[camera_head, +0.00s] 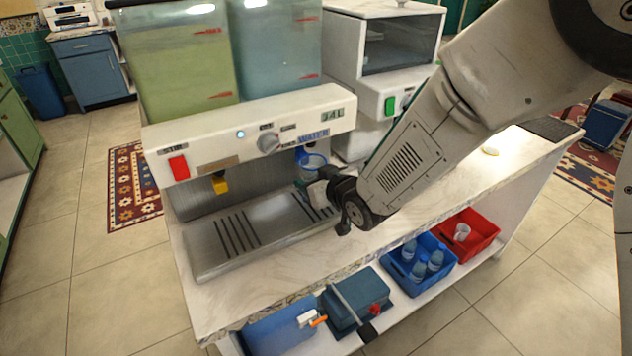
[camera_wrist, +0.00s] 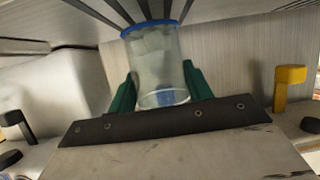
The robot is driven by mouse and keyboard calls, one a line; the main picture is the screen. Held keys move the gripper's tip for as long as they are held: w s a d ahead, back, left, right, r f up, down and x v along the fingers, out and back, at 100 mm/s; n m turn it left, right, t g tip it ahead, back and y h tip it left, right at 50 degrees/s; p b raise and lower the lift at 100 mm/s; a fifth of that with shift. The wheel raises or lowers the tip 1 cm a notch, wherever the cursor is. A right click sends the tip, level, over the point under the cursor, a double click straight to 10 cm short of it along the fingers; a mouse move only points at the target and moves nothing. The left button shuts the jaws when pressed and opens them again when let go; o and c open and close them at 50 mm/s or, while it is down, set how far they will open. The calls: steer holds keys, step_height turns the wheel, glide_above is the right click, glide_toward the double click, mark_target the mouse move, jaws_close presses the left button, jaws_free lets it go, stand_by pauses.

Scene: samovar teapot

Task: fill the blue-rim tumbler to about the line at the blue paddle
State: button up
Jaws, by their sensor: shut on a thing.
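The blue-rim tumbler (camera_head: 313,170) is clear and stands at the right end of the dispenser, by the blue paddle (camera_head: 300,152) under the WATER label. My gripper (camera_head: 315,187) is shut on the tumbler. In the wrist view, the green fingers of my gripper (camera_wrist: 160,92) grip both sides of the tumbler (camera_wrist: 155,60), whose blue rim is at the top of that picture. I cannot tell from either view whether there is water in it. The fill line cannot be made out. My gripper hides part of the tumbler in the head view.
A slotted drip tray (camera_head: 240,262) lies below the dispenser front. Blue (camera_head: 399,274) and red (camera_head: 487,228) bins sit on the lower shelf.

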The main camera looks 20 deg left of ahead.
steer(key=shift+a, duration=0.1)
steer(key=shift+w+a, duration=0.55)
steer(key=shift+a, duration=0.05)
steer(key=shift+d, duration=0.1)
stand_by(4.5)
steer(key=shift+s+d, duration=1.65)
steer(key=shift+d, duration=0.2)
steer(key=shift+s+d, duration=1.65)
steer(key=shift+d, duration=0.25)
steer(key=shift+s+d, duration=1.6)
steer(key=shift+d, duration=0.3)
